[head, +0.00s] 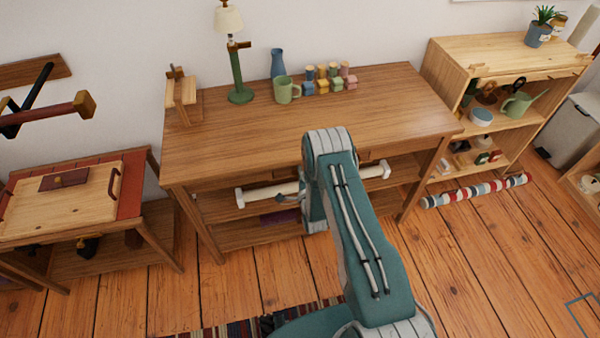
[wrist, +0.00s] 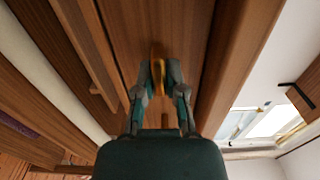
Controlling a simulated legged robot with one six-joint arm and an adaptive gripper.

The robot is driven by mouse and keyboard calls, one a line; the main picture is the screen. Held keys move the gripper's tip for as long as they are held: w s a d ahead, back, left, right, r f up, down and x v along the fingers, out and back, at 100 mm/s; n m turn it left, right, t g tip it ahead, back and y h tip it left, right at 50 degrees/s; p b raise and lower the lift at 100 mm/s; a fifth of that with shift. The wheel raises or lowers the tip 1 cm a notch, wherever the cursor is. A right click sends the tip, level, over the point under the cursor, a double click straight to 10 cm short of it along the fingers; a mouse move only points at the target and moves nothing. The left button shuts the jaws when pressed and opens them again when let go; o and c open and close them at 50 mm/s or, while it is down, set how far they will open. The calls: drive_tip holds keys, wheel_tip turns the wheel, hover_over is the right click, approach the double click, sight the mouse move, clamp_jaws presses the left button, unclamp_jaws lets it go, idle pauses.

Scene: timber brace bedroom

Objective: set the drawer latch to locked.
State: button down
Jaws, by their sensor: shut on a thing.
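A small brass-yellow piece, which appears to be the drawer latch (wrist: 157,72), stands at a brown wooden front in the wrist view. My gripper (wrist: 159,84) has its two fingers closed on either side of it. The latch seems to run along the length of the fingers, but I cannot tell whether it is set to locked. In the head view my arm reaches to the front of the wooden desk (head: 235,144), and my own arm links hide the gripper, the latch and part of the drawer front.
A green lamp (head: 237,70), green mug (head: 287,90) and blue vase (head: 277,62) stand on the desk. A shelf unit (head: 445,85) stands right, a striped roll (head: 475,191) on the floor.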

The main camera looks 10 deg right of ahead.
drive_tip(key=c, duration=0.7)
unclamp_jaws()
drive_tip(key=shift+s+f, duration=0.15)
drive_tip(key=shift+f, duration=0.2)
drive_tip(key=shift+r, duration=0.15)
drive_tip(key=s, duration=1.1)
drive_tip(key=shift+s, duration=0.4)
